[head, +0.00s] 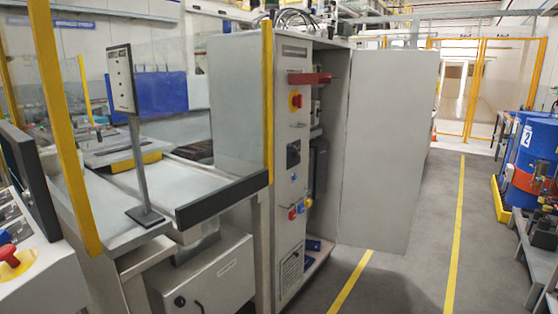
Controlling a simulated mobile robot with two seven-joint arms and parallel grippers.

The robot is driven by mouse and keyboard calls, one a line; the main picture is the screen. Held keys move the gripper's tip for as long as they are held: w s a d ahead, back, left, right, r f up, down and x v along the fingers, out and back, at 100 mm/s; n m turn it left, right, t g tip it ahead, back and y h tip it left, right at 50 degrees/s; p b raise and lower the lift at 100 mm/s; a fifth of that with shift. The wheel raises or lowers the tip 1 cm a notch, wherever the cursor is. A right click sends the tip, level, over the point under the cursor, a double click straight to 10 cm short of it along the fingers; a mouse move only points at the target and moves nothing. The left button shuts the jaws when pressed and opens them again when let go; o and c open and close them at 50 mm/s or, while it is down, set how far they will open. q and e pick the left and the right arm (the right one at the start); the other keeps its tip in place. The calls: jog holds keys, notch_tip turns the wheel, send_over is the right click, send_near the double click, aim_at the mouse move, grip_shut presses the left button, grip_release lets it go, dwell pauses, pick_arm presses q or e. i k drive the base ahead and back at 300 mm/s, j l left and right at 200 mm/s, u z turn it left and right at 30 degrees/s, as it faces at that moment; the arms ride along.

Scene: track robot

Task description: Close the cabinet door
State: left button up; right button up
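The grey cabinet (292,175) stands in the middle of the head view, with red, yellow and blue controls on its narrow front panel. Its large, flat grey door (388,150) is swung open to the right, out over the aisle. Between the panel and the door the dark interior shows, with components inside and a blue item (313,245) at the bottom. The door's far side is hidden. Neither of my grippers shows in this view, so their place relative to the door cannot be seen.
A machine with glass guards and yellow posts (268,100) fills the left. The grey floor right of the door is free, with yellow lines (455,235). Blue barrels (533,150) and a metal bench (540,250) stand at the right edge. A yellow fence (475,90) is behind.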

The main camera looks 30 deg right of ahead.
aim_at(392, 92)
jog(key=i+l+z, duration=0.45)
jog(key=l+z, duration=0.15)
jog(key=i+l+z, duration=0.15)
jog(key=z, duration=0.2)
jog(key=i+l+z, duration=0.2)
jog(key=z, duration=0.2)
jog(key=i+z, duration=0.35)
jog(key=i+l+z, duration=0.15)
jog(key=i+z, duration=0.15)
jog(key=i, duration=0.2)
jog(key=i+z, duration=0.3)
jog(key=i, duration=0.25)
jog(key=i+j+z, duration=0.1)
jog(key=i+z, duration=0.15)
jog(key=i, duration=1)
jog(key=i+l+z, duration=0.15)
jog(key=i, duration=1.05)
jog(key=i+l+u, duration=0.1)
jog(key=u, duration=0.4)
jog(key=i+l+u, duration=0.15)
jog(key=u, duration=0.3)
jog(key=i+l+u, duration=0.15)
jog(key=u, duration=0.35)
jog(key=l+u, duration=0.2)
jog(key=u, duration=0.25)
jog(key=i+l+u, duration=0.1)
jog(key=l+u, duration=0.2)
jog(key=u, duration=0.2)
